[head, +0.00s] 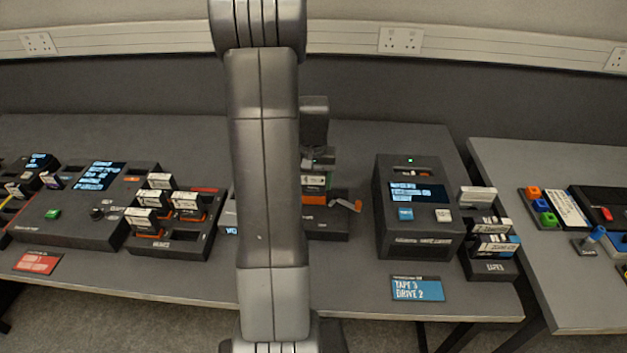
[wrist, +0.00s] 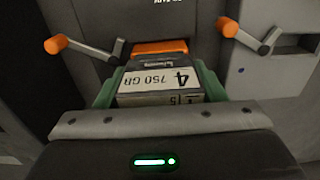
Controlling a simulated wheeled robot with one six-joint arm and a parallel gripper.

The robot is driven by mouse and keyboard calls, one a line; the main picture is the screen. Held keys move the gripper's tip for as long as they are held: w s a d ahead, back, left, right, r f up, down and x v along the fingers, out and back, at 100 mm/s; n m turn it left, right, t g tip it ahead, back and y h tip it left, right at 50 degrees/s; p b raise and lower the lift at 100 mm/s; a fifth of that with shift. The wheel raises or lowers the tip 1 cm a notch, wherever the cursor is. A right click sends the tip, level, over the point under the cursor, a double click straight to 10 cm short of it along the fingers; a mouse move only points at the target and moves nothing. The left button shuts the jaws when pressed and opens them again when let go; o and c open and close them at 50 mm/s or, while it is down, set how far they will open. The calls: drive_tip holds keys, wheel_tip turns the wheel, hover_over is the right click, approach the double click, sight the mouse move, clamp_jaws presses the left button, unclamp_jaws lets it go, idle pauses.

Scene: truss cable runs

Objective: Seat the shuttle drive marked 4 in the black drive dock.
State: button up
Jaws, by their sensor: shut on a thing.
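The shuttle drive marked 4 (wrist: 155,80) has a white label reading 4 and 750 GB. My gripper (wrist: 157,88) is shut on it, with a green finger on each side. An orange band (wrist: 160,47) shows at the drive's far end. The black drive dock (wrist: 95,18) lies just beyond, with an orange-tipped lever (wrist: 80,44) on the left and another (wrist: 250,37) on the right. In the head view my gripper (head: 316,180) is above the dock (head: 325,228), partly hidden by my arm. I cannot tell whether the drive touches the slot.
A rack with several drives (head: 165,245) stands left of the dock. A black device with a screen (head: 415,235) and another rack (head: 490,268) stand on the right. A blue sign (head: 417,288) lies at the table's front edge. A second table (head: 560,290) is farther right.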

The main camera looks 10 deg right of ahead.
drive_tip(key=shift+f+b, duration=0.75)
drive_tip(key=shift+f, duration=0.3)
idle(0.4)
drive_tip(key=o, duration=1.5)
drive_tip(key=shift+r+p, duration=2.7)
drive_tip(key=shift+r, duration=1.1)
drive_tip(key=shift+f, duration=0.15)
